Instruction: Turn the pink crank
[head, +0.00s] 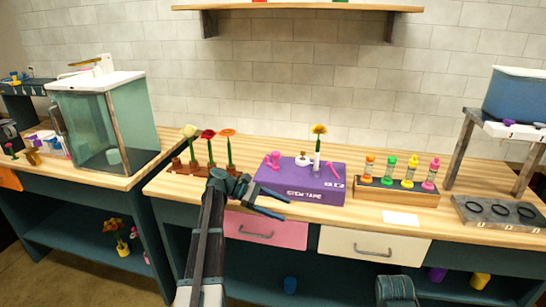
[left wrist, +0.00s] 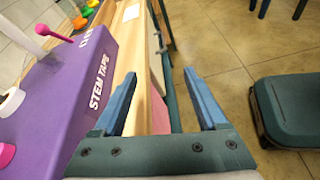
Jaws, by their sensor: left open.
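A purple box marked "STEM TAPE" (head: 300,182) stands on the wooden counter and also fills the left of the left wrist view (left wrist: 75,95). On its right end is a thin pink crank-like rod with a round knob (head: 332,168); it also shows in the left wrist view (left wrist: 52,34). A second pink part (head: 273,160) stands at the box's left end. My left gripper (head: 287,207) is open and empty, in front of the box near the counter's front edge. Its two blue fingers (left wrist: 160,80) are apart, beside the box and over the edge.
A white tape roll (head: 303,160) and a yellow flower (head: 319,130) stand on the box. Flowers in a wooden stand (head: 190,169) are left of it. A rack of colored bottles (head: 396,192) stands right. Pink (head: 266,230) and cream (head: 374,245) drawers lie below.

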